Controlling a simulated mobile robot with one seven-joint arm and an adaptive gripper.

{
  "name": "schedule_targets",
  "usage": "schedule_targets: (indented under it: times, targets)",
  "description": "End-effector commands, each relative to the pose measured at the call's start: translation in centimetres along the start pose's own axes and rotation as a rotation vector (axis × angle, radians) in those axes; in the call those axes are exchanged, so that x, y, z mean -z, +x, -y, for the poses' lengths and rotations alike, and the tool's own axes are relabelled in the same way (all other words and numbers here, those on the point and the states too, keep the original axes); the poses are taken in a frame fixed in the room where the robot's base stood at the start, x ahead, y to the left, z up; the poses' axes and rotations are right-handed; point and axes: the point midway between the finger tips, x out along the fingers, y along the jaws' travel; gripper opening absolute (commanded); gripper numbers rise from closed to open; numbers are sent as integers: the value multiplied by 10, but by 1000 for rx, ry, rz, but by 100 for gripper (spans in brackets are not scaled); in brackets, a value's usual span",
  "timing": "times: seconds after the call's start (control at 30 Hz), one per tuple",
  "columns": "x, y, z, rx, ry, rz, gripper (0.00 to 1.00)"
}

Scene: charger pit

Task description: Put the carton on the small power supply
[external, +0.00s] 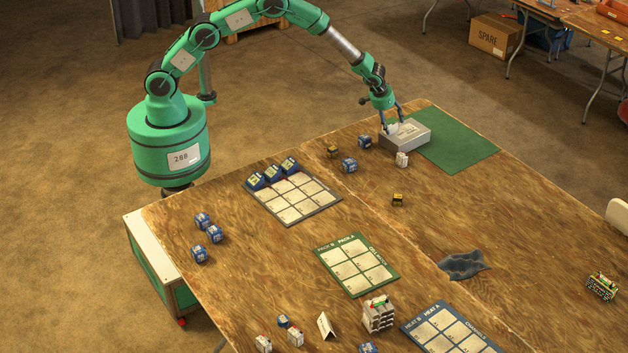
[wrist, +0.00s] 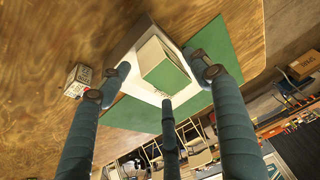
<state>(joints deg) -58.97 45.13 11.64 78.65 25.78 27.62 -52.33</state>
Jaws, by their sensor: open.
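The small power supply (external: 408,141) is a grey-white box at the far end of the table in the external view, at the edge of a green mat. In the wrist view its pale top (wrist: 139,88) shows around the carton. The carton (wrist: 165,66), a small white and green box, rests on that top. In the external view the carton (external: 392,129) is partly hidden by my fingers. My gripper (external: 393,123) is open, with its fingers spread around the carton. In the wrist view my gripper (wrist: 165,80) has fingers on several sides of it, and I cannot tell whether any touches it.
The green mat (external: 468,147) is bare to the right. A small white block (external: 402,160), blue blocks (external: 365,142) and a black-yellow block (external: 332,152) stand close by. Grid boards (external: 355,268) and a dark cloth (external: 464,264) lie nearer the camera.

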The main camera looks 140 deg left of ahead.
Motion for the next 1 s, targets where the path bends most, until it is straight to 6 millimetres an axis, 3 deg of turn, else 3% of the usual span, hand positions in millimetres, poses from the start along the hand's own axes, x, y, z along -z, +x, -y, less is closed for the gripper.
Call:
schedule_targets:
  times: [0.6, 1.0]
  targets:
    - [0, -88, 0, -1, 1, -1, 63]
    - [0, -106, 0, 0, 0, 0, 63]
